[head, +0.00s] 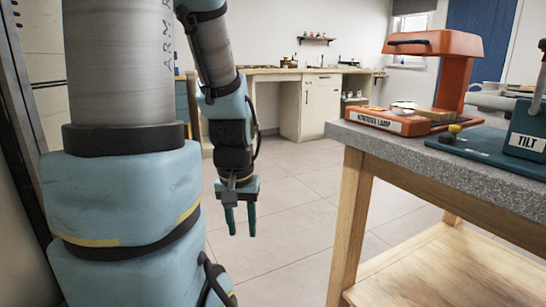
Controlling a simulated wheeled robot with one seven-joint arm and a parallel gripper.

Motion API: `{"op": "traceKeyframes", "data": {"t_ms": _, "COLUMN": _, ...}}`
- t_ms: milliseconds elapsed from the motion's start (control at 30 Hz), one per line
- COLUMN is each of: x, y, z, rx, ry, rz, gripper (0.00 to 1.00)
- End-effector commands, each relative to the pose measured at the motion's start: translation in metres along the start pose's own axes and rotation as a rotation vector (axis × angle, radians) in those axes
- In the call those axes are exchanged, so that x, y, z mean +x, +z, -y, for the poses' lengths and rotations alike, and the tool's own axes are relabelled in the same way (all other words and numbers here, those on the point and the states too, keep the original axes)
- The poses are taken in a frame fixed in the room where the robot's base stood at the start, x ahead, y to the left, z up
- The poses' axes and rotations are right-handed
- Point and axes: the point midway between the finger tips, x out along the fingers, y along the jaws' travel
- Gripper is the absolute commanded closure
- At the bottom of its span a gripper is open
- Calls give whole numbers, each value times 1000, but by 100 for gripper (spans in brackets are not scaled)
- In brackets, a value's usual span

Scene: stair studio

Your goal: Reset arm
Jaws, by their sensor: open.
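My arm hangs down on the left side of the head view, with a grey and pale blue column in front. My gripper (241,221) is at its lower end and points down at the floor. Its two teal fingers are apart with nothing between them. It hangs in open air, left of the workbench and not touching it.
A workbench (430,161) with a grey speckled top and wooden legs stands at right. On it are an orange lamp device (435,42) and a teal device marked TILT (525,141). White cabinets (320,107) line the back. The tiled floor (290,225) between is clear.

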Motion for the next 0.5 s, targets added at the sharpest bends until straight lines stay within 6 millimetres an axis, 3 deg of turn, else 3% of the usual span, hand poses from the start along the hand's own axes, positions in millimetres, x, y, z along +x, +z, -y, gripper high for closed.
{"op": "traceKeyframes", "data": {"t_ms": 33, "x": -30, "y": -4, "z": 0, "rx": 0, "ry": 0, "rz": 0, "gripper": 58}}
{"op": "traceKeyframes", "data": {"t_ms": 500, "x": -175, "y": -25, "z": -1, "rx": 1, "ry": 1, "rz": -1, "gripper": 58}}
